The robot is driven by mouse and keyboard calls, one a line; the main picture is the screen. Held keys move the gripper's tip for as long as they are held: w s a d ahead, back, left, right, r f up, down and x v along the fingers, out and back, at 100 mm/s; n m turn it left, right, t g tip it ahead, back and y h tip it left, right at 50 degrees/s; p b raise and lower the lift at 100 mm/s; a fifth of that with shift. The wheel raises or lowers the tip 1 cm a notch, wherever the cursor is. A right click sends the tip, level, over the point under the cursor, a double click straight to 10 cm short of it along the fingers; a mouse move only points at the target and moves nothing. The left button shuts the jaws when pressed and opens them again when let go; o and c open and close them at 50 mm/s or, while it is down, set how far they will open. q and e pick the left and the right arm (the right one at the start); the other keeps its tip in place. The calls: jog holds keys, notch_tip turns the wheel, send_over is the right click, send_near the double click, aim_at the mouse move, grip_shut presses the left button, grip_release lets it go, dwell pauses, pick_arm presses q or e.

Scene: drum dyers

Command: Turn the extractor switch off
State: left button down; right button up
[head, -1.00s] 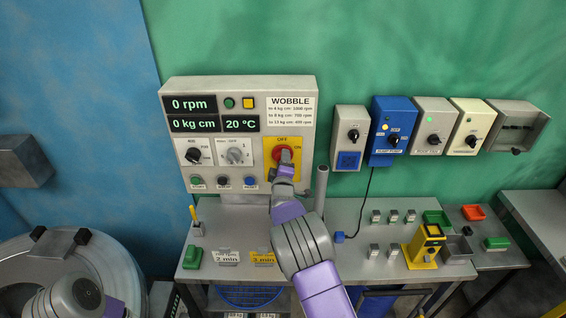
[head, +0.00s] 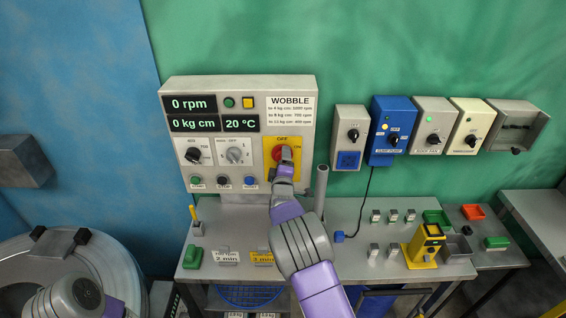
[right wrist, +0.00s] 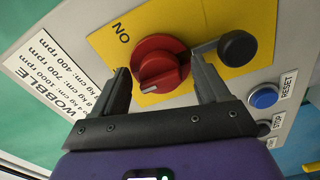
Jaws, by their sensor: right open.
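The switch is a red rotary knob (head: 277,152) on a yellow plate (head: 270,172) with OFF above and ON to the right, on the grey control panel. In the right wrist view the red knob (right wrist: 158,62) has a white mark on the edge facing my gripper. My right gripper (head: 285,158) is open at the knob, with one finger to each side of it; neither clearly touches it. A black ball on a short grey lever (right wrist: 238,48) sits beside the knob, close to one finger. My left gripper is not in view; only part of that arm shows.
A grey post (head: 321,190) stands right of my right wrist. Several wall boxes (head: 434,125) hang to the right. The bench (head: 345,265) carries small switches and a yellow device (head: 424,244).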

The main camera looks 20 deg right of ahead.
jog(key=shift+s, duration=0.1)
jog(key=b+v, duration=0.1)
jog(key=v, duration=0.6)
jog(key=shift+s, duration=0.2)
jog(key=shift+a, duration=0.1)
